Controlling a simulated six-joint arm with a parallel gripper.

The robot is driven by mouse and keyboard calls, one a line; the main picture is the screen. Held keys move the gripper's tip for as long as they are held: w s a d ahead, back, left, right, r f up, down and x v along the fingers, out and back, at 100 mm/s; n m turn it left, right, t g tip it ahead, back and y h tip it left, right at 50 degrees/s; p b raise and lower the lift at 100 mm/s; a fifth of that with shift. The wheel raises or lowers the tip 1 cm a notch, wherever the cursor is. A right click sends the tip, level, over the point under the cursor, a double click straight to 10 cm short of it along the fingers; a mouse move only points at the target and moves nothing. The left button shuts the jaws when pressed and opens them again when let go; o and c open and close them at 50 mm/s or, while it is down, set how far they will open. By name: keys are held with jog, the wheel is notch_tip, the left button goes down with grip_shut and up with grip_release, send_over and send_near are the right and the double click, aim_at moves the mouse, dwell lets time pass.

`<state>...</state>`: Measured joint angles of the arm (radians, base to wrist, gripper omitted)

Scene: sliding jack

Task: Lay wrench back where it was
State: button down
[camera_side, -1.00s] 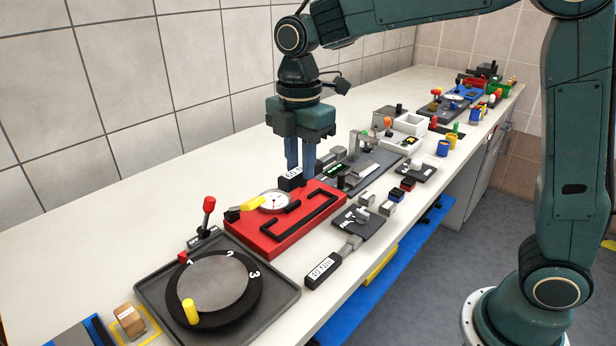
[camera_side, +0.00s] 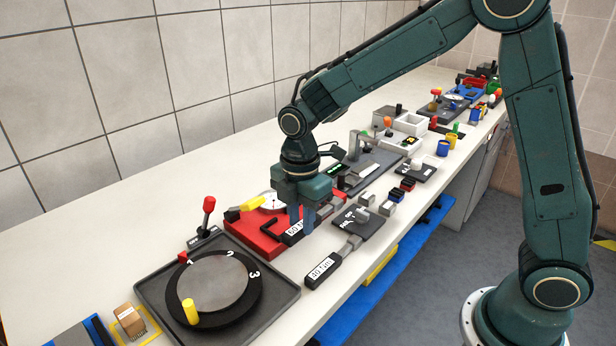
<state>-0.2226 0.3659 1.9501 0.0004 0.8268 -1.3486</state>
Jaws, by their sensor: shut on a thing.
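My gripper (camera_side: 301,228) is shut on a torque wrench with a black handle (camera_side: 290,233) and a white label whose text I cannot read surely. The wrench is low over the right part of the red board (camera_side: 238,223); its grey end appears to reach right, towards the back. I cannot tell whether it touches the board. The gripper body and fingers hide part of the wrench and board. A second wrench (camera_side: 322,272), labelled 40 Nm, lies in front of the board near the bench's front edge.
A turntable with a numbered black ring (camera_side: 235,305) stands left on a dark tray. A lever with a red knob (camera_side: 209,204) rises behind it. A dark plate with a grey block (camera_side: 358,219) is to the right.

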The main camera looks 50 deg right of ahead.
aim_at(301, 225)
jog(key=shift+f, duration=1.65)
jog(key=shift+f, duration=0.1)
jog(key=shift+f, duration=2.05)
jog(key=shift+f, duration=0.15)
jog(key=c, duration=1.2)
grip_release()
notch_tip(301, 225, up, 12)
jog(key=shift+r, duration=0.2)
